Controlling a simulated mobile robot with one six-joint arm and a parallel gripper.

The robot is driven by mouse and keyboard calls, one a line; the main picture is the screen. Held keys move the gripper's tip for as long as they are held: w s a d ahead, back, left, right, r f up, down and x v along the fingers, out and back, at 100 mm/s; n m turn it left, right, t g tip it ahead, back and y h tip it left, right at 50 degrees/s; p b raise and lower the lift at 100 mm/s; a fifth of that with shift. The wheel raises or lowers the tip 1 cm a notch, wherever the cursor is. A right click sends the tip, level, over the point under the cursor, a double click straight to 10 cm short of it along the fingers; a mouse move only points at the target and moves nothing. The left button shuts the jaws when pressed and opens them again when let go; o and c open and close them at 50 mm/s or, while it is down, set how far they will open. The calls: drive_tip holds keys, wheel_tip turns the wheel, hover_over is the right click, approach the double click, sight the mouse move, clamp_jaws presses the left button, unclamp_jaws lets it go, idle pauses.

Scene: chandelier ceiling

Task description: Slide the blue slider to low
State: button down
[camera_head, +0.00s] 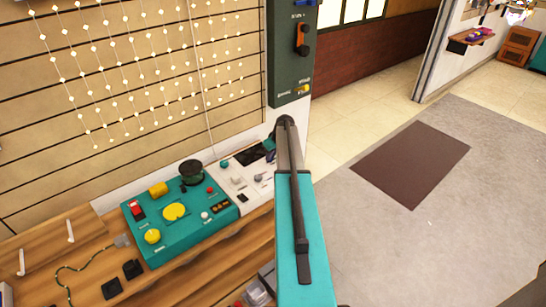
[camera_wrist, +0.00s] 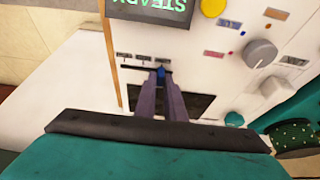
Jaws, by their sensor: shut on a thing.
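The blue slider (camera_wrist: 162,69) shows as a small blue tip in the wrist view, on a white panel (camera_wrist: 215,75). My gripper (camera_wrist: 161,76) has its two dark fingers close together around it, shut on the slider. The fingers hide most of the slider and part of its slot. A row of small dark labels (camera_wrist: 143,57) lies just beside the fingertips; their text is too small to read. In the head view, the white panel (camera_head: 258,198) is partly behind my arm, and the slider cannot be made out there.
In the wrist view, a screen (camera_wrist: 152,10), a yellow button (camera_wrist: 213,7), a grey knob (camera_wrist: 260,53) and a teal knob (camera_wrist: 234,119) surround the fingers. In the head view, a teal control box (camera_head: 180,240) adjoins the panel on the wooden bench (camera_head: 70,245). Open floor lies right.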

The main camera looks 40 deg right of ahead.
drive_tip(key=shift+a, duration=0.3)
drive_tip(key=c, duration=1.8)
unclamp_jaws()
drive_tip(key=shift+a, duration=0.1)
drive_tip(key=shift+c, duration=0.2)
drive_tip(key=shift+r, duration=0.1)
drive_tip(key=shift+s+r, duration=0.25)
drive_tip(key=shift+r, duration=0.15)
drive_tip(key=b+v, duration=0.2)
drive_tip(key=v, duration=1)
drive_tip(key=shift+r+b, duration=0.35)
drive_tip(key=shift+s+f, duration=0.1)
drive_tip(key=shift+s, duration=0.05)
